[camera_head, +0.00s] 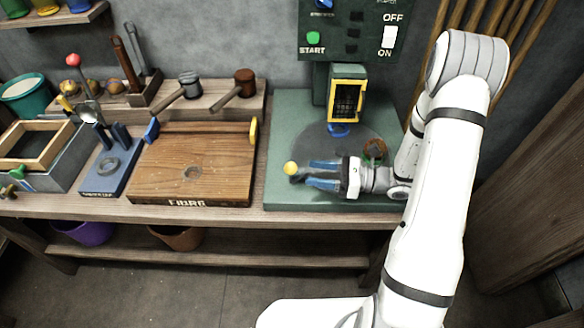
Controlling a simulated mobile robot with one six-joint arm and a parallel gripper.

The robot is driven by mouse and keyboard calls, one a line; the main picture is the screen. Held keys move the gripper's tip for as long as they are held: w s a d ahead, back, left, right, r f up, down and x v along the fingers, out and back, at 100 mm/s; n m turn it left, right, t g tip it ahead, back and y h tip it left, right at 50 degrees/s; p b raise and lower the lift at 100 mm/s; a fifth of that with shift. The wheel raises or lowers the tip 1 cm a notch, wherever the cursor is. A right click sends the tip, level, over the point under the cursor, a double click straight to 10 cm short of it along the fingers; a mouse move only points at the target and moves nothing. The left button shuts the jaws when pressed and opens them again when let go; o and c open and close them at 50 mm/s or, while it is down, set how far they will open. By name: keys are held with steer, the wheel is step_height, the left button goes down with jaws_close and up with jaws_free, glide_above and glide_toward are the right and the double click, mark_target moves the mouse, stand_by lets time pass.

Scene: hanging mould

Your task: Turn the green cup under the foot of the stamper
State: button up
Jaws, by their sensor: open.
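The stamper (333,58) stands at the back of a green base, with a yellow-framed window and a blue foot (338,130) under it. A dark grey round turntable (330,143) lies below the foot. A small round cup (375,150), showing green and reddish brown, sits toward the right of the turntable, beside my wrist and partly hidden by my arm; it is not under the foot. A yellow knob (291,168) on a dark handle is at the turntable's front left. My gripper (309,174) is open, its blue fingers pointing left toward the knob, with the handle near the fingertips.
A wooden board (190,170) with yellow and blue clamps lies left of the stamper base. Mallets (234,88) rest on a shelf behind it. A blue tool stand (108,170) and a grey box with a wooden frame are further left. A START/ON/OFF panel hangs above.

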mark_target(291, 168)
steer(key=shift+w+d+f+m+t, duration=0.1)
steer(key=shift+w+f+m+t, duration=0.15)
steer(key=shift+f+m+t, duration=0.05)
steer(key=shift+w+a, duration=0.15)
steer(key=shift+a, duration=0.05)
steer(key=x, duration=0.7)
steer(key=shift+a+p, duration=0.15)
steer(key=shift+p, duration=0.2)
jaws_close()
